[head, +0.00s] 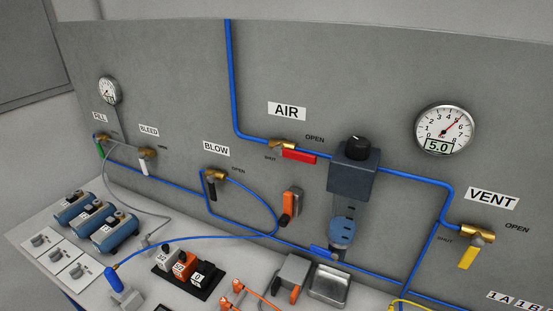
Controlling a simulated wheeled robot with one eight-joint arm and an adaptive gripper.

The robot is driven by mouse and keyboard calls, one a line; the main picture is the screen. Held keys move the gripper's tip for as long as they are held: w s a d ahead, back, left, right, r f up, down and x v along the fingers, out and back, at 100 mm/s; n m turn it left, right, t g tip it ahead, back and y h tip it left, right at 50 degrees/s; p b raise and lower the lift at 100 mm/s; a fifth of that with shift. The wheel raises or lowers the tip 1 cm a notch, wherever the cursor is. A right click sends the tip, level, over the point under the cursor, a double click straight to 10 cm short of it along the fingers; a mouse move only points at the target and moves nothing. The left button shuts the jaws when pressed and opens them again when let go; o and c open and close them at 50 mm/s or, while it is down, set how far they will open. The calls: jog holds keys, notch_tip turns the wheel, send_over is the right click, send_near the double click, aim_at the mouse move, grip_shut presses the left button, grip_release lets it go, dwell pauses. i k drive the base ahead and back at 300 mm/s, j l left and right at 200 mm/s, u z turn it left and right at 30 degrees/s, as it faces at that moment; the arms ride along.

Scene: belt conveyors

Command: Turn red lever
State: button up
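The red lever (299,156) sits on a brass valve (281,145) under the AIR label (287,111) on the grey panel. The lever points right, roughly along the blue pipe, with its end below the word OPEN (315,138). Nothing covers the lever. My gripper is not in view.
A dark regulator block (354,176) with a black knob juts out right of the lever. A round gauge (444,130) reads 5.0. Below are an orange-handled device (291,206), a yellow VENT lever (467,257) and a cluttered bench.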

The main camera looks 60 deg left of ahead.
aim_at(278, 150)
jog(key=u, duration=2.35)
